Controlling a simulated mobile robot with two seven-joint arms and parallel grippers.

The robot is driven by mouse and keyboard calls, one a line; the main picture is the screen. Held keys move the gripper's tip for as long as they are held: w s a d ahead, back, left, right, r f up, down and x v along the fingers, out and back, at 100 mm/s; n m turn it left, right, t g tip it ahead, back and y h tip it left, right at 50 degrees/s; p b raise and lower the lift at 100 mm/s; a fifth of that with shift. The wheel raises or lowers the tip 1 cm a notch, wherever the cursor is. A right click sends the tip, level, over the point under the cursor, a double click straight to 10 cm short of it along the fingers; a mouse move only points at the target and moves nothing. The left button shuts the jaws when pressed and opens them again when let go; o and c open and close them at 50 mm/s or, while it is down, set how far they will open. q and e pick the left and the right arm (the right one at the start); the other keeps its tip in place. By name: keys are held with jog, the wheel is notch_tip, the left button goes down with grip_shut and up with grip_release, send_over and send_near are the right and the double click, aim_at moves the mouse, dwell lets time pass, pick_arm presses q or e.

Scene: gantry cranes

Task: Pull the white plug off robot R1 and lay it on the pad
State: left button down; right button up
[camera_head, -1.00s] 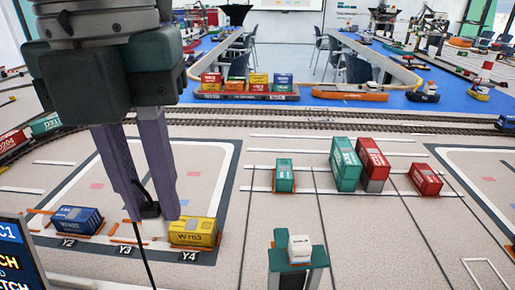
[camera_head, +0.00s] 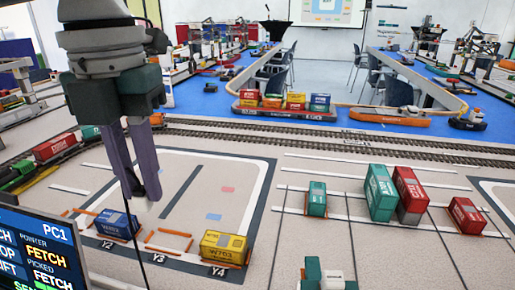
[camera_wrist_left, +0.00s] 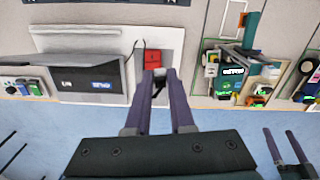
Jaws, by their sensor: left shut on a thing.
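My left gripper (camera_head: 145,193) hangs at the left of the head view, above the yard area behind slots Y2 and Y3. Its purple fingers are shut on a small piece with a black end (camera_head: 135,184), from which a thin black cable runs down. Any white part of this plug is mostly hidden by the fingers. The left wrist view shows the fingertips (camera_wrist_left: 159,76) with the dark piece between them, in front of a red block (camera_wrist_left: 152,58). My right gripper (camera_wrist_left: 287,148) shows at that view's lower right, open. I cannot make out an R1 label or the pad.
A screen (camera_head: 42,250) stands at lower left. A blue container (camera_head: 117,224) and a yellow one (camera_head: 224,247) stand near the fingers. A teal machine with a white top (camera_head: 324,273) is at the bottom edge. Teal and red containers (camera_head: 381,192) stand to the right.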

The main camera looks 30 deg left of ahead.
pick_arm(q)
jog(key=shift+f+b, duration=6.25)
jog(key=shift+f, duration=6.35)
pick_arm(e)
jog(key=shift+f, duration=6.3)
pick_arm(q)
jog(key=shift+f, duration=0.55)
pick_arm(e)
jog(key=shift+f, duration=0.25)
pick_arm(q)
jog(key=c, duration=0.7)
grip_release()
